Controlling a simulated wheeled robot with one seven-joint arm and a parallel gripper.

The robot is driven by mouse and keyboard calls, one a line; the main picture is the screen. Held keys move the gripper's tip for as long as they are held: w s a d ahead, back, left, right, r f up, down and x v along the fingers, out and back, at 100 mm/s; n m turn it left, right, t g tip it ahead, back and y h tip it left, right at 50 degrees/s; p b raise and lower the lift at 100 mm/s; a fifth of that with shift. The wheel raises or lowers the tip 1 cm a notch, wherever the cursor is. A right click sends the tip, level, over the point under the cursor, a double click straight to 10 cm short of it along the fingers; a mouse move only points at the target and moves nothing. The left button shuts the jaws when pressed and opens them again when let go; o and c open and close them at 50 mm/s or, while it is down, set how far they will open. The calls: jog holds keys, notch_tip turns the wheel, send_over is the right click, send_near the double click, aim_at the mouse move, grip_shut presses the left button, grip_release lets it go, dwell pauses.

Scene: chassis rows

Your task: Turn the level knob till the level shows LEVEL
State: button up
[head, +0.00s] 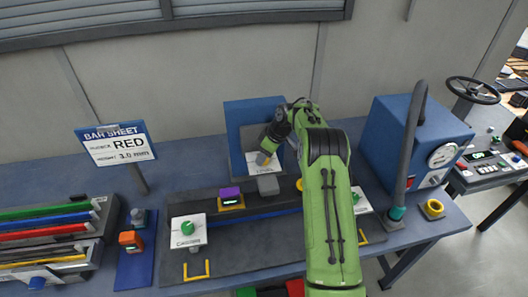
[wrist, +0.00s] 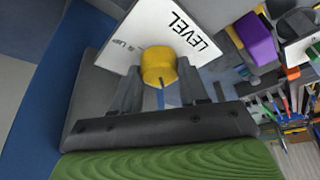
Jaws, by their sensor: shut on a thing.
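The level knob (wrist: 158,66) is yellow and sits on a white plate (wrist: 185,28) marked LEVEL. In the wrist view it lies between the two fingers of my gripper (wrist: 160,80), which is shut on it. A dark line shows on the knob's face. In the head view my gripper (head: 272,145) reaches to the white LEVEL plate (head: 253,166) in front of a blue panel (head: 243,112). A purple block (head: 229,192) sits by a small dark display with green marks (head: 232,203), too small to read. It also shows in the wrist view (wrist: 256,38).
A green knob on a white plate (head: 187,228) stands left of my arm. A blue machine with a gauge (head: 400,135) is on the right. Racks of coloured bars (head: 50,230) and a BAR SHEET sign (head: 117,143) are on the left.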

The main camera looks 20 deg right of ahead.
jog(key=shift+r+n+p, duration=0.1)
jog(key=shift+n+p, duration=0.25)
jog(key=shift+n, duration=0.25)
jog(key=shift+y, duration=0.3)
jog(key=o, duration=1.1)
jog(key=shift+c, duration=0.2)
jog(key=p+v, duration=0.1)
jog(key=v, duration=1.4)
jog(key=shift+w+r, duration=0.15)
jog(key=shift+r, duration=0.2)
jog(key=shift+d, duration=0.15)
